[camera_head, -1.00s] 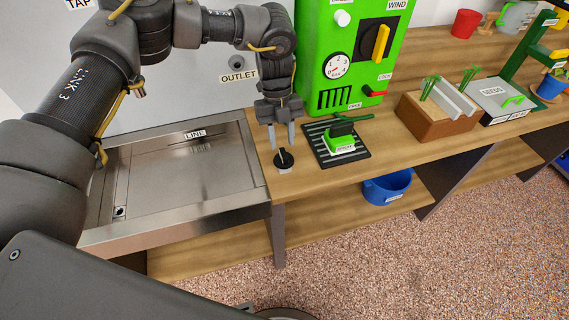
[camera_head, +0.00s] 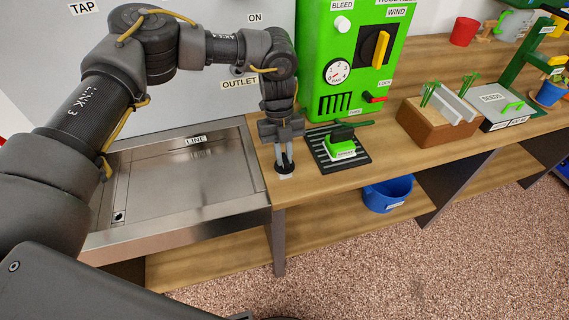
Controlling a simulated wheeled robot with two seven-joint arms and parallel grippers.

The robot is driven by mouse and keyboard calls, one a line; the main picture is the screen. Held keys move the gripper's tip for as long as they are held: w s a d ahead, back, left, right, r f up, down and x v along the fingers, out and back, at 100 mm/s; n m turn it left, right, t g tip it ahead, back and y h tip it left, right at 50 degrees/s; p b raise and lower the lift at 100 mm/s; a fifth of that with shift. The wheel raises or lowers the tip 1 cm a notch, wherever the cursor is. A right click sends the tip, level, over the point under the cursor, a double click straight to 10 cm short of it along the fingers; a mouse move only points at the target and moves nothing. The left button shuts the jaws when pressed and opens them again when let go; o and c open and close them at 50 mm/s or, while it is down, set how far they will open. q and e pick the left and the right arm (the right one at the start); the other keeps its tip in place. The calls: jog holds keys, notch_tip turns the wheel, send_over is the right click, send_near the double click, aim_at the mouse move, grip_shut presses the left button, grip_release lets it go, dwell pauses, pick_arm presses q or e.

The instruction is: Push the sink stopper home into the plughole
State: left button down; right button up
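The sink stopper (camera_head: 284,170), a small dark disc with a pale lower rim, stands on the wooden counter right of the sink. My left gripper (camera_head: 284,160) points straight down at it, with a fingertip on each side of its top. The fingers hide the stopper's handle, and I cannot tell whether they press on it. The steel sink (camera_head: 185,180) has a small dark plughole (camera_head: 118,216) near its front left corner, with nothing seen in it. My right gripper is not in view.
A black slatted rack (camera_head: 355,157) with a green-and-black block (camera_head: 341,146) lies just right of my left gripper. A green machine (camera_head: 350,55) stands behind it. The sink's raised front rim (camera_head: 180,225) lies between counter and floor. A wooden box (camera_head: 437,118) stands further right.

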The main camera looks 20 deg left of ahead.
pick_arm(q)
jog(key=shift+r+p, duration=0.65)
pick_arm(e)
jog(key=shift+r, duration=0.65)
